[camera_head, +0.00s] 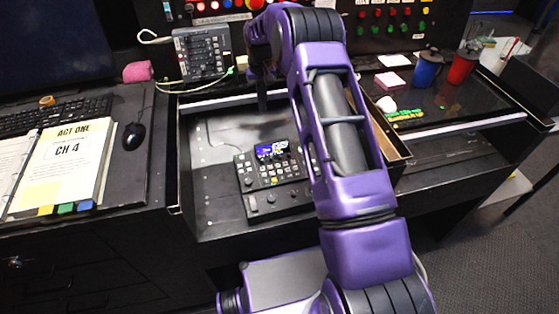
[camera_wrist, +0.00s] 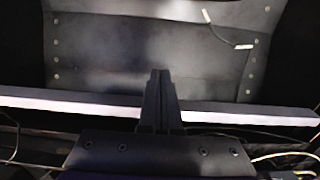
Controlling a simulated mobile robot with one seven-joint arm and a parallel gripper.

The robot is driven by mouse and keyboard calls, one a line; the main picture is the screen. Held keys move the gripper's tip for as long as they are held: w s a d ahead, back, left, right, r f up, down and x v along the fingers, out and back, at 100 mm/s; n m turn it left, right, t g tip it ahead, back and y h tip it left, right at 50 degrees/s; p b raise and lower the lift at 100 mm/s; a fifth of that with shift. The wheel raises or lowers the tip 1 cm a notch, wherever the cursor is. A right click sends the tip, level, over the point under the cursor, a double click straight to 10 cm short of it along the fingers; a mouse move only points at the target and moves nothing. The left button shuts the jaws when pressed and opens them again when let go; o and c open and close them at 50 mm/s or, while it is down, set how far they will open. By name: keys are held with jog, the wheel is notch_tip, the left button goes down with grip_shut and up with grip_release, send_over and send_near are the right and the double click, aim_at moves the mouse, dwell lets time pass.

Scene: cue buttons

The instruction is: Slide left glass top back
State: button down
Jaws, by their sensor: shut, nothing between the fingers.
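The left glass top's pale front edge strip (camera_head: 225,103) runs across the rear of the left desk bay in the head view. The strip also crosses the wrist view (camera_wrist: 80,103) as a light bar. Most of the glass is hard to make out. My gripper (camera_head: 262,108) points down at this strip, partly hidden by my purple arm. In the wrist view my gripper (camera_wrist: 160,74) has its fingers together and empty, overlapping the strip near its middle. I cannot tell whether they touch it.
A control panel (camera_head: 270,172) sits in the open bay in front of the strip. A grey box with cables (camera_head: 202,54) stands behind. Blue (camera_head: 427,70) and red cups (camera_head: 463,67) stand on the right. A keyboard (camera_head: 60,118) and binder (camera_head: 65,165) lie left.

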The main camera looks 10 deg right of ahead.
notch_tip(320, 180, up, 9)
jog(key=p, duration=0.2)
jog(key=shift+s, duration=0.15)
dwell(0.5)
dwell(0.3)
